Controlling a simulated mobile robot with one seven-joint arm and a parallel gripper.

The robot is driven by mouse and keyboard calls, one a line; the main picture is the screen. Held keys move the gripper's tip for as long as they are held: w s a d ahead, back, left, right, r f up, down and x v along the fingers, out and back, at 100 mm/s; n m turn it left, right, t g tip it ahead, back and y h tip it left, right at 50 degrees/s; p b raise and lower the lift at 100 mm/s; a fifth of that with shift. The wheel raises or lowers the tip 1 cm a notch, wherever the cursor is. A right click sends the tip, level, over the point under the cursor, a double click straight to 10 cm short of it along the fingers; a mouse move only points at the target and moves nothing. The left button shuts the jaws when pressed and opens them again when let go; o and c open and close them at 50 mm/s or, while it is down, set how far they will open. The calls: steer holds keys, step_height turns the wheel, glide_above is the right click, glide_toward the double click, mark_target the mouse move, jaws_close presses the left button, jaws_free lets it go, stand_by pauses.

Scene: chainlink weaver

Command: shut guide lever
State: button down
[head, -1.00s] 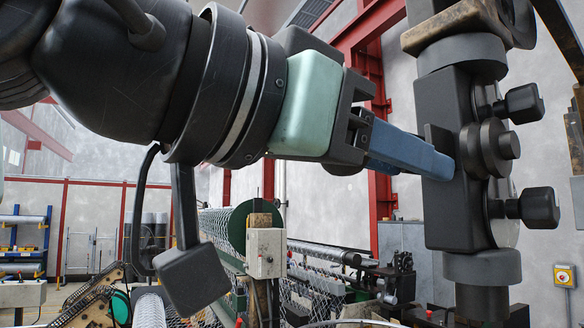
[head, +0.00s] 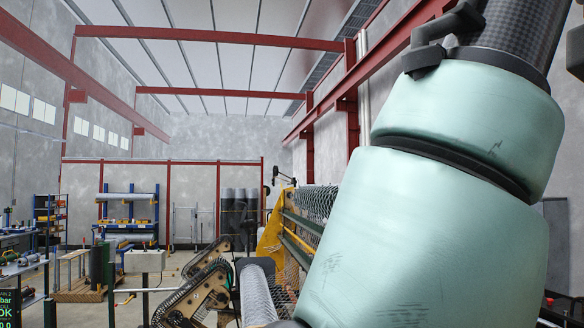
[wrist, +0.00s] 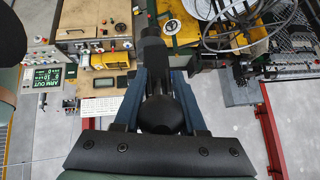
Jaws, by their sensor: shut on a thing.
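In the wrist view my gripper (wrist: 160,75) has its two blue fingers on either side of a black lever handle (wrist: 164,115) with a rounded end, and is shut on it. This looks like the guide lever. Its dark shaft (wrist: 154,52) runs away from me between the fingers. The lever's far end and mount are hard to make out. In the head view my pale green arm fills the right side. My gripper and the lever are not in that view.
In the wrist view a control panel with a green screen (wrist: 47,76) and a yellow box (wrist: 110,60) lies left. A wire wheel (wrist: 236,20) lies upper right. The head view shows a mesh roll (head: 258,293), a yellow cover (head: 271,240) and a blue rack (head: 128,196).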

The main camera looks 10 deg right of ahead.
steer(key=shift+r, duration=0.2)
stand_by(0.4)
steer(key=c, duration=0.7)
jaws_free()
steer(key=shift+o, duration=0.8)
steer(key=shift+d+f, duration=0.1)
steer(key=shift+d, duration=0.05)
